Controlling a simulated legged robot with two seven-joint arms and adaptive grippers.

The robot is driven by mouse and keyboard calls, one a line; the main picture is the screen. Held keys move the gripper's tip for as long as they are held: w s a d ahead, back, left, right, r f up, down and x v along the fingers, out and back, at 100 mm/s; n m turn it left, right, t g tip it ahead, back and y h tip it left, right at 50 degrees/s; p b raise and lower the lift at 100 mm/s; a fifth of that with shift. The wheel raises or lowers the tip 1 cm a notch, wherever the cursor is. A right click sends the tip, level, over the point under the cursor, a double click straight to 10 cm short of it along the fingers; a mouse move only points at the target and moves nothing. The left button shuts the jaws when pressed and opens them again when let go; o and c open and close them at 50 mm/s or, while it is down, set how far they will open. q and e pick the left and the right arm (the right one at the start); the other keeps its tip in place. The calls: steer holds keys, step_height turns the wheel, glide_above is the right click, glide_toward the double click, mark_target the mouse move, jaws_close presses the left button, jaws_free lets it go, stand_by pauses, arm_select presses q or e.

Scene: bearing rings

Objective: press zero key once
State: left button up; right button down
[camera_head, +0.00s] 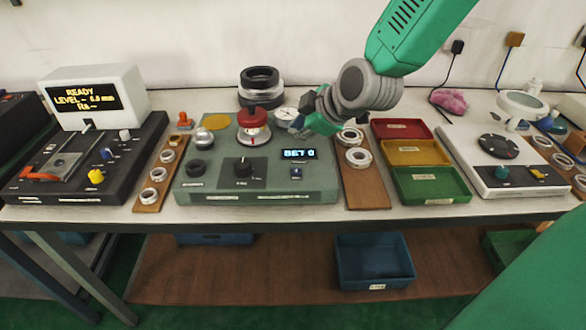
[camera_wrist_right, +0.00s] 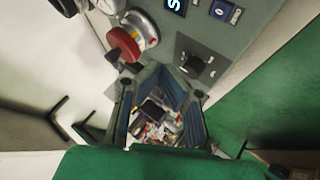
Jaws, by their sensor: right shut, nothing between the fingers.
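The grey-green bench device (camera_head: 225,190) stands mid-table with a lit display (camera_head: 299,154) that appears to read "SET 0". Below the display is a small blue key (camera_head: 284,173), which seems to be the zero key. In the right wrist view a blue key (camera_wrist_right: 225,11) with a pale mark shows at the top, beside the display (camera_wrist_right: 174,4). My right gripper (camera_head: 299,125) is shut and empty, above the back right part of the device. It is behind and above the display, apart from the key. My left gripper is not in view.
A red-topped knob (camera_head: 253,120) stands on the device, left of my right gripper. A black selector knob (camera_head: 243,168) is left of the keys. A wooden strip with rings (camera_head: 362,185) and red, yellow and green trays (camera_head: 432,183) lie to the right.

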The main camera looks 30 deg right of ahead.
mark_target(296, 171)
step_height(296, 171, down, 8)
steer(key=b, duration=0.6)
steer(key=shift+a+r+b, duration=0.15)
steer(key=shift+r+b, duration=0.05)
steer(key=shift+b, duration=0.2)
steer(key=shift+d+f+b, duration=0.3)
steer(key=shift+f+b, duration=0.05)
steer(key=shift+f, duration=0.35)
steer(key=shift+a+r, duration=0.1)
steer(key=shift+a, duration=0.15)
steer(key=shift+d, duration=0.2)
steer(key=shift+a, duration=0.1)
steer(key=shift+f, duration=0.4)
